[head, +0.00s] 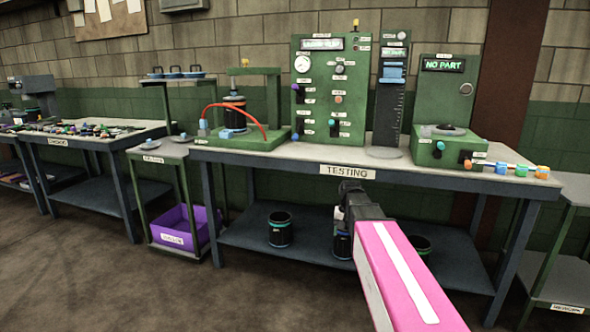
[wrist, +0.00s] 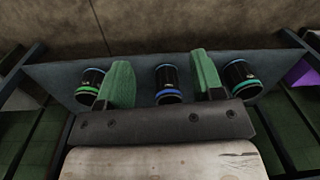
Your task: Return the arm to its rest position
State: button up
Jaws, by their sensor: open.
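My arm (head: 405,275), pink with a white stripe, reaches forward from the lower right in the head view. My gripper (head: 352,195) is at its far end, in front of the testing bench's front edge, small and dark there. In the wrist view its two green fingers stand wide apart, with my gripper (wrist: 163,68) open and nothing between them. Beyond the fingers, three black cylinders with coloured bands stand on the lower shelf: a left one (wrist: 91,80), a middle one (wrist: 167,82) and a right one (wrist: 241,76). The fingers appear apart from them.
The testing bench (head: 300,160) carries a press (head: 235,115), a gauge panel (head: 328,95) and a "NO PART" tester (head: 446,100). Coloured pieces (head: 520,170) lie at its right end. A purple bin (head: 180,228) sits low at left. The floor (head: 80,270) at front left is clear.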

jog(key=s+f+n, duration=0.1)
jog(key=s+f, duration=0.5)
jog(key=s, duration=0.3)
jog(key=s+f, duration=0.6)
jog(key=s, duration=0.2)
jog(key=shift+s+a+f+n+h, duration=0.15)
jog(key=shift+s+f+n+h, duration=0.15)
jog(key=shift+s+f+n, duration=0.1)
